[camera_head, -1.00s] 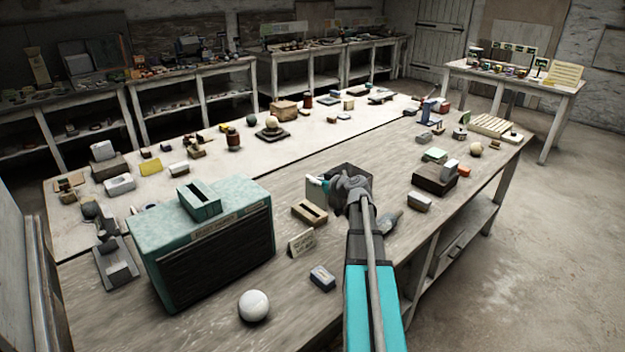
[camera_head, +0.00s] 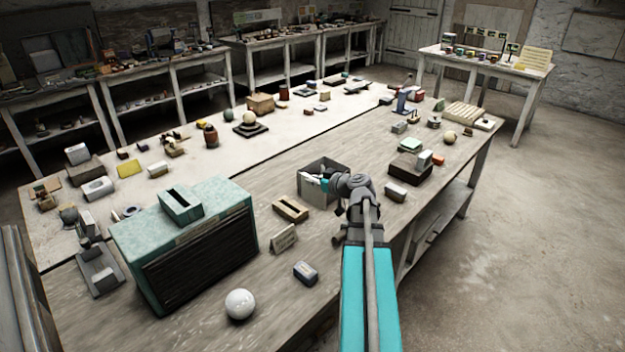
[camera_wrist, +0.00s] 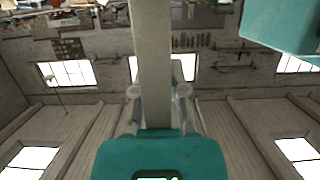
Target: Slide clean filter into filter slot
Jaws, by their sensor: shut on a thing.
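My gripper (camera_head: 328,184) is shut on a pale flat piece (camera_head: 312,177), which looks like the clean filter. In the wrist view the piece shows as a long pale grey slab (camera_wrist: 154,60) between the two fingers. In the head view it is small and partly hidden by the gripper, over or in front of an open grey box (camera_head: 318,193); I cannot tell if they touch. The teal cabinet (camera_head: 135,232) stands to the left, apart from the gripper. On its top is a teal housing with a dark slot (camera_head: 182,205), probably the filter slot.
A slotted wooden block (camera_head: 290,209), a small sign (camera_head: 284,239), a dark blue-grey block (camera_head: 305,272) and a white sphere (camera_head: 240,304) lie between cabinet and gripper. A dark tray (camera_head: 408,168) and a pale block (camera_head: 396,191) are to the right. Bare tabletop lies among them.

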